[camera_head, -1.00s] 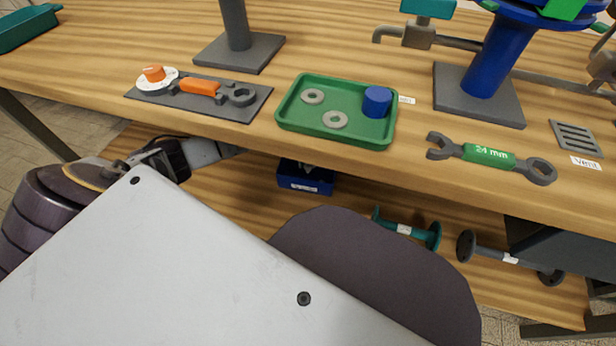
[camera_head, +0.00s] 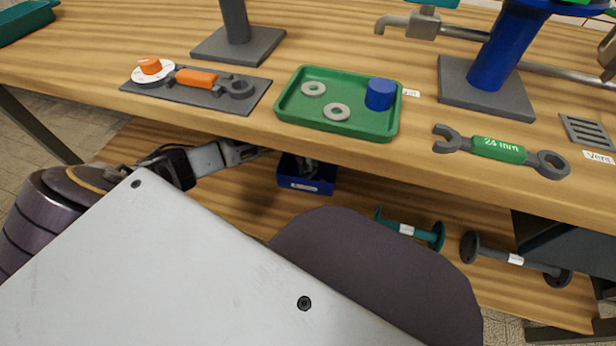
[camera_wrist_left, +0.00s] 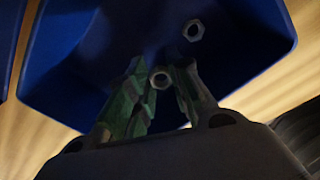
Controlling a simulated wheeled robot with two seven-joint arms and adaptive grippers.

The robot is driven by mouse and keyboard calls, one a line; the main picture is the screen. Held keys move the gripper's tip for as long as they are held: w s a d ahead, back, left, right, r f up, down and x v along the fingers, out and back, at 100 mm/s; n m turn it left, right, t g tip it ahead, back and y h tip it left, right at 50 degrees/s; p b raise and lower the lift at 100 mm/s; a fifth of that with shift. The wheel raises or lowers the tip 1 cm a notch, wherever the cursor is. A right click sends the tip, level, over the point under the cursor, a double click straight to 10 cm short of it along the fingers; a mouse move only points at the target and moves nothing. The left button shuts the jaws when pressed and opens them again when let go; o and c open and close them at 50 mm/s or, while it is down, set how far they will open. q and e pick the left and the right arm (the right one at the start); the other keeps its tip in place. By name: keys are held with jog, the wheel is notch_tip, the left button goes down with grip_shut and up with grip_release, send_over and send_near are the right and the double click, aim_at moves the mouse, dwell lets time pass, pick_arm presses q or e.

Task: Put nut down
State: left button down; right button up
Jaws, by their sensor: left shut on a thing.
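A blue bin (camera_head: 312,184) with a white label sits on the lower shelf, under the table's front edge. My left gripper (camera_wrist_left: 159,76) is shut on a hex nut (camera_wrist_left: 160,78), held between its fingertips over the inside of the blue bin (camera_wrist_left: 95,30). A second hex nut (camera_wrist_left: 193,30) lies in the bin, beyond the fingertips. In the head view my left arm reaches in from the left below the tabletop, and the table edge partly hides the gripper. The held nut cannot be made out there. My right gripper is not in view.
The tabletop above holds a green tray (camera_head: 290,118) with two washers and a blue cylinder, a 24 mm wrench (camera_head: 497,149) and a dark plate (camera_head: 205,100) with an orange-handled tool. Flanged pipe pieces (camera_head: 520,259) lie to the bin's right. The table edge overhangs the shelf.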

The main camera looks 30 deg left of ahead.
pick_arm(q)
jog(key=shift+f+b, duration=0.85)
jog(key=shift+f, duration=1.2)
jog(key=shift+f, duration=0.1)
jog(key=c, duration=1.4)
grip_release()
jog(key=shift+o, duration=0.5)
